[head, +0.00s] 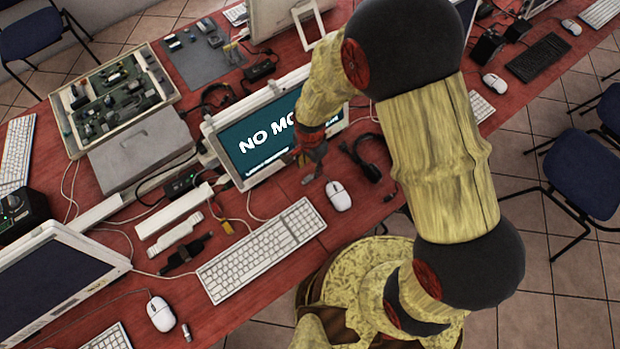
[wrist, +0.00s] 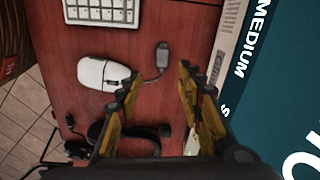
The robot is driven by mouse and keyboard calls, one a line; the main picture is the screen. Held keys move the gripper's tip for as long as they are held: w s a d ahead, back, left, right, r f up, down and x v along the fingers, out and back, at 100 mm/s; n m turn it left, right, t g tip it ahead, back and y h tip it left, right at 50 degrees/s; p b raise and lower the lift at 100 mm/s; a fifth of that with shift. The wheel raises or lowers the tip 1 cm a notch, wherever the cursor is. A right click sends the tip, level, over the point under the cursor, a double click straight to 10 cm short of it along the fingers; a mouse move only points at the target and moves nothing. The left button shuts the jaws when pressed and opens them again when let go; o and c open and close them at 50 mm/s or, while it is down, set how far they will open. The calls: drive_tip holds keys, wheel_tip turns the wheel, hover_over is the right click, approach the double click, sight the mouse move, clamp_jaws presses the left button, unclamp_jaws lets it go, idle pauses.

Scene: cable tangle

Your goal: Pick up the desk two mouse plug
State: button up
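A small grey plug (wrist: 162,56) lies on the red table in the wrist view. It is on a short dark cable beside a white mouse (wrist: 103,74), and I take it for the mouse plug. The mouse also shows in the head view (head: 338,196), right of the keyboard, and the plug (head: 308,179) is a small grey spot beside it. My gripper (wrist: 160,76) is open and empty, its yellow-and-black fingers apart. The plug appears just beyond the gap between the fingertips. In the head view my gripper (head: 313,160) is in front of the monitor, partly hidden by my arm.
A lit monitor (head: 262,140) stands close to my gripper. A white keyboard (head: 262,249) lies to the left of the mouse. Another mouse (head: 161,314) and a tilted monitor (head: 50,285) are at lower left.

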sight(310, 177)
drive_tip(key=shift+w+f+m, duration=0.15)
drive_tip(key=shift+w+m, duration=0.05)
drive_tip(key=shift+m, duration=0.3)
wheel_tip(310, 177, down, 8)
drive_tip(key=shift+r+b, duration=0.2)
drive_tip(key=shift+b, duration=0.7)
drive_tip(key=shift+c, duration=0.4)
drive_tip(key=c, duration=0.7)
drive_tip(key=shift+c, duration=0.6)
drive_tip(key=shift+r, duration=0.15)
